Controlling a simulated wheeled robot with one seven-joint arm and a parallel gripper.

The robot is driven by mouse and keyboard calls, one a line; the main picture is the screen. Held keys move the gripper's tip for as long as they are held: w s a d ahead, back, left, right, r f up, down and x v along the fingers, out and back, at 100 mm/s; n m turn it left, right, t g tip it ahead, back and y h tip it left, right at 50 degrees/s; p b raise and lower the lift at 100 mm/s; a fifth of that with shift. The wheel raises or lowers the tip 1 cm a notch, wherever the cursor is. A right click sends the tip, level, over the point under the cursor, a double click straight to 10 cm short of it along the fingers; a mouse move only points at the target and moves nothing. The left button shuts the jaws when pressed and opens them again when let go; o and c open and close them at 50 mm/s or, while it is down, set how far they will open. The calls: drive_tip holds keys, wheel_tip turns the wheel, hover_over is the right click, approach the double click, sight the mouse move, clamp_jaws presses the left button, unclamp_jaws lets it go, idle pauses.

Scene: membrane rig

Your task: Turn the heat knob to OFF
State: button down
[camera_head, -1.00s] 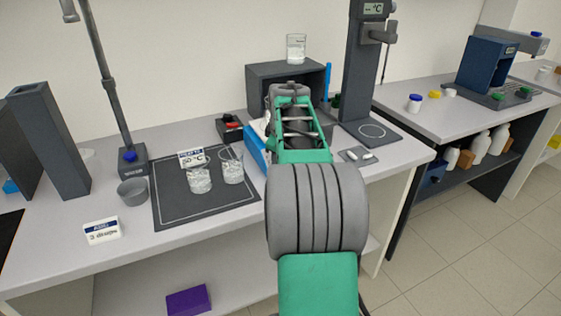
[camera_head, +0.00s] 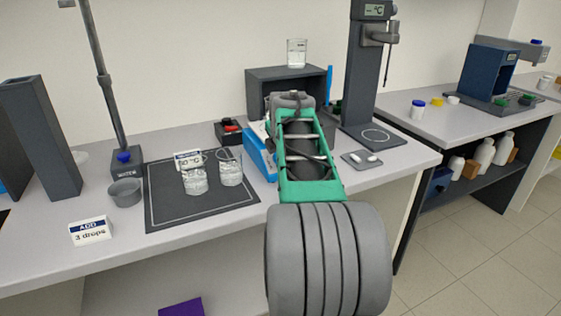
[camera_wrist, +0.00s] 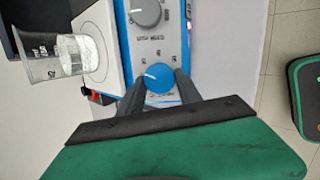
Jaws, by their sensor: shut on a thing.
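The blue heat knob (camera_wrist: 160,78) is on the blue and white front panel of the hotplate in the wrist view. My gripper (camera_wrist: 160,88) has a dark finger on each side of the knob and is shut on it. A white pointer line on the knob points toward the upper left of that picture; the small labels around it are too blurred to read. A larger grey knob (camera_wrist: 145,12) sits beside it on the same panel. In the head view the hotplate's blue side (camera_head: 260,152) shows, but my arm hides the knob and my fingers.
In the head view a dark mat (camera_head: 165,220) holds two beakers and a card to the left. A small tray (camera_head: 362,159) lies right of my arm, and a dark stand (camera_head: 366,90) rises behind it.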

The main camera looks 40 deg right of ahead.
drive_tip(key=n+t+b, duration=0.1)
drive_tip(key=n+b, duration=0.2)
drive_tip(key=n, duration=0.2)
drive_tip(key=shift+s+f, duration=0.1)
drive_tip(key=shift+f, duration=0.05)
drive_tip(key=c, duration=2.2)
unclamp_jaws()
drive_tip(key=c, duration=0.8)
unclamp_jaws()
drive_tip(key=v, duration=0.8)
